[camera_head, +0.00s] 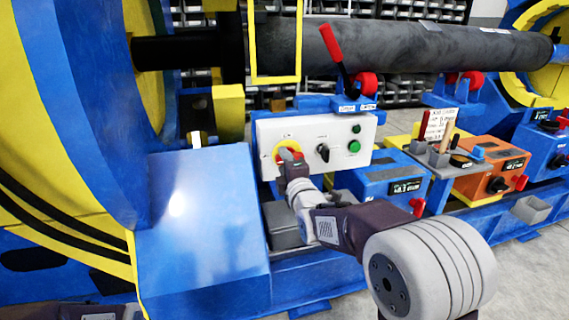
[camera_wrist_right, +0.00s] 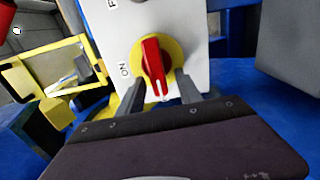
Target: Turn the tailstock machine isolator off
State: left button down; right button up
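The isolator is a red rotary handle on a yellow disc (camera_head: 280,154), mounted at the left of a pale control panel (camera_head: 313,160). In the right wrist view the red handle (camera_wrist_right: 153,65) stands roughly upright in the picture. An ON label lies left of it, and part of another label, an F, shows at the top. My right gripper (camera_head: 290,164) is at the handle; in its wrist view the gripper (camera_wrist_right: 160,91) is open, with one finger on each side of the handle's lower end. Contact cannot be told. My left gripper is not in view.
The panel also carries a black switch (camera_head: 323,151) and green buttons (camera_head: 354,146). A red-gripped lever (camera_head: 333,48) rises above it. A blue box (camera_head: 200,225) stands close on the left. Orange (camera_head: 490,172) and blue control boxes stand to the right.

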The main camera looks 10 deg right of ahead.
jog(key=s+p, duration=0.2)
jog(key=s, duration=0.7)
jog(key=shift+d+p, duration=0.15)
jog(key=shift+p, duration=0.15)
